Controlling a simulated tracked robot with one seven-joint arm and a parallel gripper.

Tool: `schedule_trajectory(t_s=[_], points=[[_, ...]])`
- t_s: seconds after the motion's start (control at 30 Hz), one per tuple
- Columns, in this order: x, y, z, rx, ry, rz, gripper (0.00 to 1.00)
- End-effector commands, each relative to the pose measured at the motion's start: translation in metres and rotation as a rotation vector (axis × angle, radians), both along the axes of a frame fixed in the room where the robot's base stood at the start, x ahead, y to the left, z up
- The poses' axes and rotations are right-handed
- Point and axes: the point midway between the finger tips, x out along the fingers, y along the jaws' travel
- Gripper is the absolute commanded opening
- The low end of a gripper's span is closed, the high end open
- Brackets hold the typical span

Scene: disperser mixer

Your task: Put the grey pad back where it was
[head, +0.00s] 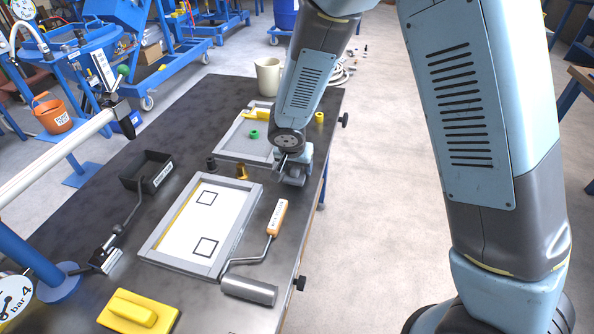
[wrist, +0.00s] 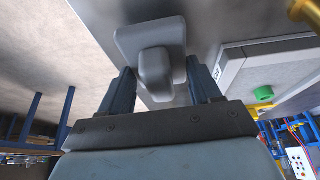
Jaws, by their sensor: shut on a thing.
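The grey pad (wrist: 152,42) shows in the wrist view as a flat plate with a blocky handle. Its handle sits between the two fingers of my gripper (wrist: 160,88), which is shut on it. In the head view my gripper (head: 293,172) is low over the right edge of the dark table, beside the grey tray. Whether the pad touches the table is hard to tell.
A framed white sheet with two black squares (head: 205,222) lies left of my gripper. A roller with an orange handle (head: 278,217), a yellow float (head: 138,312) and a black bin (head: 148,171) are around it. A beige mug (head: 268,76) stands behind.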

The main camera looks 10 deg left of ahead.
Motion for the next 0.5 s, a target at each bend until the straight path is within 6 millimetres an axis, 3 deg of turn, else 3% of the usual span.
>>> schedule_trajectory(t_s=[0.17, 0.5], points=[[-0.001, 0.0, -0.018, -0.001, 0.001, 0.003, 0.3], [0.0, -0.001, -0.02, 0.0, 0.001, 0.0, 0.3]])
